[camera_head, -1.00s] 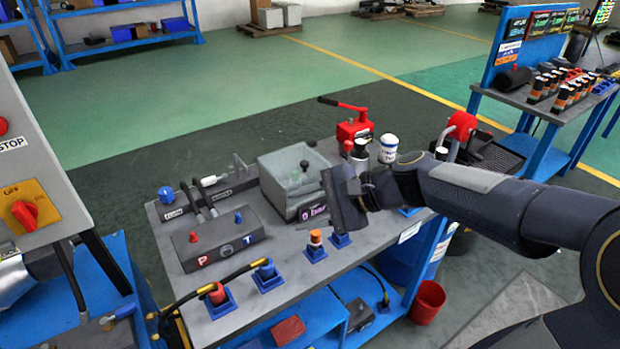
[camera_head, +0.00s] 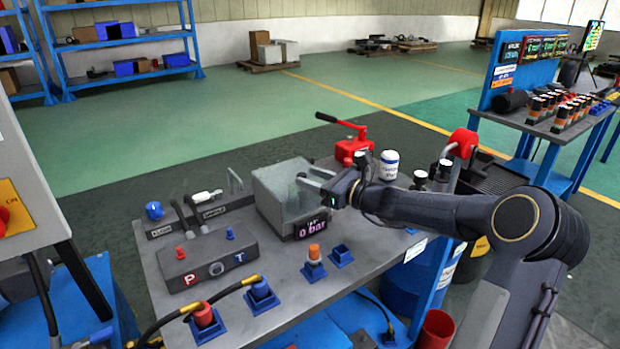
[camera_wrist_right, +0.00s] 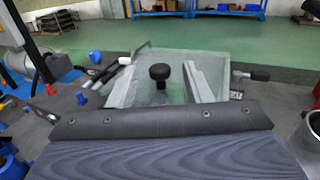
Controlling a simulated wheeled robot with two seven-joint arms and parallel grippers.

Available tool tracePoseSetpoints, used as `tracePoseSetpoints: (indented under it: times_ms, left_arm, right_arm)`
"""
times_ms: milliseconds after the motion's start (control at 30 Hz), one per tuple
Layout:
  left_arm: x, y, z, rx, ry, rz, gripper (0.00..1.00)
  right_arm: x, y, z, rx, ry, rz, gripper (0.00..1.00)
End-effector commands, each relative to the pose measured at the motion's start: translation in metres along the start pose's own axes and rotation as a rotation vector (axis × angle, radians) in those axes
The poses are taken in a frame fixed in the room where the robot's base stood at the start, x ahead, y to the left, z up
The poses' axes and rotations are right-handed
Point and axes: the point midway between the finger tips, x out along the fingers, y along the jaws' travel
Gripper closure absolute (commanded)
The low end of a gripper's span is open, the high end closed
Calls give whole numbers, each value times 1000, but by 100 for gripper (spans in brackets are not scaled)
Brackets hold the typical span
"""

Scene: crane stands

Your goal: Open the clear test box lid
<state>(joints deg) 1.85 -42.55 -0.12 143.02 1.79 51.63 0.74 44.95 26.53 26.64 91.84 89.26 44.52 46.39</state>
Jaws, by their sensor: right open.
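The clear test box (camera_head: 268,197) stands on the grey workbench with a display reading "0 bar" on its front. Its lid (camera_head: 280,168) looks shut. My right gripper (camera_head: 308,181) is open at the right side of the box top, its fingers pointing left over it. In the right wrist view, the black lid knob (camera_wrist_right: 160,73) shows between the two spread fingers (camera_wrist_right: 162,84), with a gap on each side. The clear lid (camera_wrist_right: 150,58) spreads beneath and behind the knob. In the head view the knob is hard to make out near the fingers. My left gripper is not in view.
A grey block marked P and T (camera_head: 208,255) is left of the box. Blue sockets with coloured fittings (camera_head: 313,262) line the bench front. A red hand pump (camera_head: 352,148) and white canister (camera_head: 389,165) stand behind the right gripper.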

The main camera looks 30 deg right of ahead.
Motion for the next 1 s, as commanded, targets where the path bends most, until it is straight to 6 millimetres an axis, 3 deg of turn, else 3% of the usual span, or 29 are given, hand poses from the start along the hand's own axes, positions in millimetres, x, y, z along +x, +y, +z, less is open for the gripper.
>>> tracePoseSetpoints:
  times_ms: [367,733,1000]
  left_arm:
    - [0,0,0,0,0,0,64]
    - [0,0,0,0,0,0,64]
    - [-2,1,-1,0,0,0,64]
  right_arm:
    - [10,0,0,-1,1,0,55]
    - [10,1,0,-1,1,1,100]
    - [10,1,1,0,4,1,100]
